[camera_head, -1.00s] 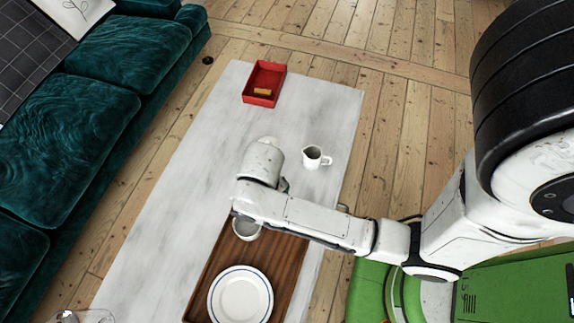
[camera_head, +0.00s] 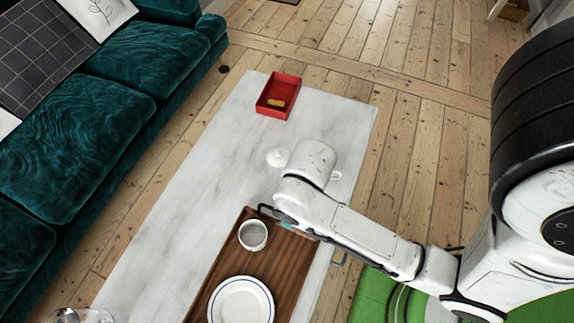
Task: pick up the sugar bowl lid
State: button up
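The sugar bowl lid appears to be the small white round piece with a raised middle (camera_head: 277,157), lying on the pale table just left of my arm's white wrist. An open white bowl with greyish contents (camera_head: 252,235), likely the sugar bowl, stands on the brown wooden tray. My gripper (camera_head: 270,212) is mostly hidden under my arm. Only a dark piece of it shows, near the tray's far edge and above the bowl in the picture. The lid is apart from that piece. I cannot see both fingertips or anything held.
A red tray with a small brown item (camera_head: 290,84) is at the table's far end. A blue-rimmed plate (camera_head: 241,303) lies on the wooden tray (camera_head: 293,262). A green sofa (camera_head: 110,110) lines the left.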

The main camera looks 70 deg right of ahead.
aim_at(277, 157)
jog(key=k+l+u, duration=0.25)
jog(key=k+l, duration=0.35)
jog(key=k+l+u, duration=0.25)
jog(key=k+l, duration=0.2)
jog(key=k, duration=0.2)
